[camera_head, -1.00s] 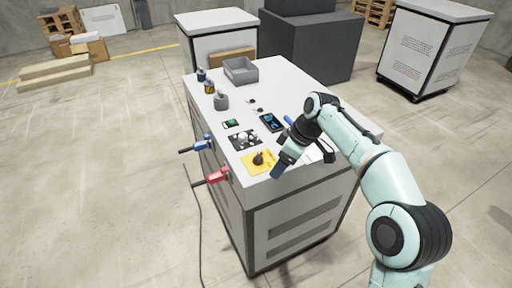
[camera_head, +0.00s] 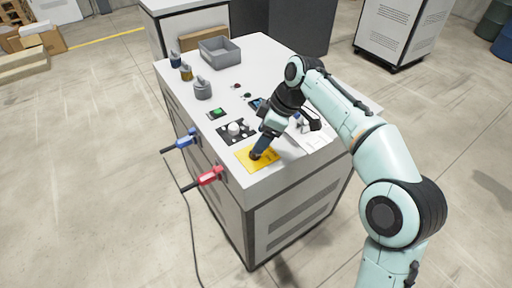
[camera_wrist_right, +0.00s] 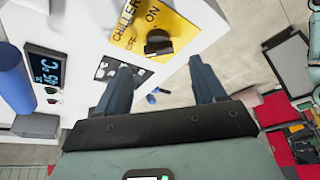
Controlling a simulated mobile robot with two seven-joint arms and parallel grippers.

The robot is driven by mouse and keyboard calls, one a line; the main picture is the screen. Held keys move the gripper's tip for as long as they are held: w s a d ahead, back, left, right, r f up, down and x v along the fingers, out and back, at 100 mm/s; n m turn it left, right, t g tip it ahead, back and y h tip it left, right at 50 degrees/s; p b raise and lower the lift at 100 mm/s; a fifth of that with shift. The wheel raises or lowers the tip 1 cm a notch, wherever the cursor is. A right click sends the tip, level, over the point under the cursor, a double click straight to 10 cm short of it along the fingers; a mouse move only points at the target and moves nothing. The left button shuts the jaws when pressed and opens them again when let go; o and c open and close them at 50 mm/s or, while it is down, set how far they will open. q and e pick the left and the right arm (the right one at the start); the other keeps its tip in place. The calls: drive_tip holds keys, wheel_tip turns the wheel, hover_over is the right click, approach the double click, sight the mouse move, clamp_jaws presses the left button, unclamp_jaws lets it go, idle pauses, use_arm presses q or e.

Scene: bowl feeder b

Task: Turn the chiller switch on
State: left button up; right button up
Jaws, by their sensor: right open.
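The chiller switch is a black rotary knob (camera_wrist_right: 158,42) on a yellow plate (camera_head: 243,154) marked CHILLER, OFF and ON, at the near end of the machine's white top. The yellow plate also shows in the right wrist view (camera_wrist_right: 180,28). I cannot tell which mark the knob points to. My right gripper (camera_head: 262,148) is over the plate and hides most of the knob in the head view. In the right wrist view its two fingers (camera_wrist_right: 160,68) are apart and empty, with the knob beyond the gap between them. My left gripper is not in view.
Beside the plate are a black panel with a pale knob (camera_head: 234,129), a green button (camera_head: 217,112) and a display (camera_wrist_right: 47,70). Blue (camera_head: 186,141) and red (camera_head: 209,177) handles stick out of the side. A grey bin (camera_head: 220,51) stands at the back.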

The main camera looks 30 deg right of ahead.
drive_tip(key=shift+b+x, duration=0.4)
drive_tip(key=shift+x, duration=2)
drive_tip(key=c, duration=1.1)
